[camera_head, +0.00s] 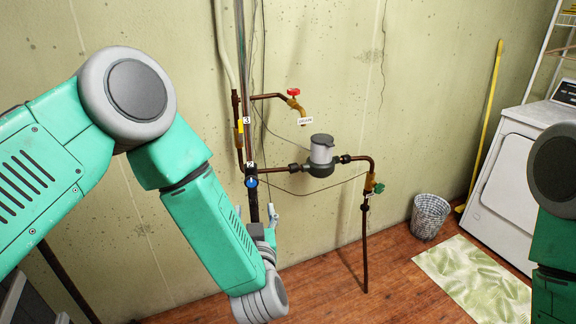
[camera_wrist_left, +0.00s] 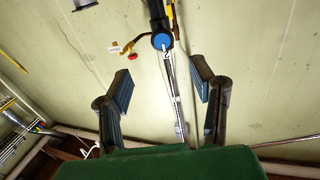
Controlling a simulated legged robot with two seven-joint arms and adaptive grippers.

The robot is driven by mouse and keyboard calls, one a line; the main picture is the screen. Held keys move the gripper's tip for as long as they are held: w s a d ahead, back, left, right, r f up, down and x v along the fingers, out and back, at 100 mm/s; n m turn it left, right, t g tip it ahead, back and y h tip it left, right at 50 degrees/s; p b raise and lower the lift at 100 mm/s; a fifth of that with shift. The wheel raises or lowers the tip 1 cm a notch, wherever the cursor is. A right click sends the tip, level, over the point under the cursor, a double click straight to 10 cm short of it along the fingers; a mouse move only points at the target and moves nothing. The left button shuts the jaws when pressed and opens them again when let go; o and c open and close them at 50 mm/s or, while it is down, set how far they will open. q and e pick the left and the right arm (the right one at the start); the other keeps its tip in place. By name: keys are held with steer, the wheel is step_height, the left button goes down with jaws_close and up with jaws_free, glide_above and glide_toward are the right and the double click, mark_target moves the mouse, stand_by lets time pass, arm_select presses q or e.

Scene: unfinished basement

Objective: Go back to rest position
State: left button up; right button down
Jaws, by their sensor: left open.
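My left arm comes in from the left and its gripper (camera_head: 256,213) points up near the wall pipes. The left gripper also shows in the left wrist view (camera_wrist_left: 162,82), with its two fingers wide apart and nothing between them. The blue valve handle (camera_head: 251,182), tagged 2, is just above the fingertips. In the left wrist view the blue handle (camera_wrist_left: 162,41) lies beyond the fingers, with no visible contact. Part of my right arm (camera_head: 556,210) shows at the right edge; its gripper is out of view.
A red-handled drain tap (camera_head: 293,93), a grey meter (camera_head: 321,150) and a green-handled valve (camera_head: 379,188) are on the pipes. A wire basket (camera_head: 429,217), a white appliance (camera_head: 505,180), a yellow pole (camera_head: 486,120) and a leaf-patterned mat (camera_head: 470,280) are at right. Wooden floor (camera_head: 400,285) is open in front.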

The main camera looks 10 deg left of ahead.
arm_select(q)
steer(key=s+a+f+m+g+h+b, duration=0.2)
steer(key=s+f+g+h, duration=0.15)
steer(key=s+f, duration=0.55)
steer(key=s+a+f+m+g+h+b, duration=0.2)
steer(key=s+f+g, duration=0.2)
steer(key=f, duration=0.8)
steer(key=s+a+f+g, duration=0.2)
steer(key=s+g, duration=0.1)
steer(key=s, duration=0.4)
steer(key=s+a+f+g+b, duration=0.1)
steer(key=s+a+f+g, duration=0.2)
steer(key=s, duration=0.5)
steer(key=s+a+f+g+b, duration=0.1)
steer(key=s+a+f+g, duration=0.2)
steer(key=s, duration=0.4)
steer(key=shift+s, duration=0.35)
steer(key=shift+a, duration=0.1)
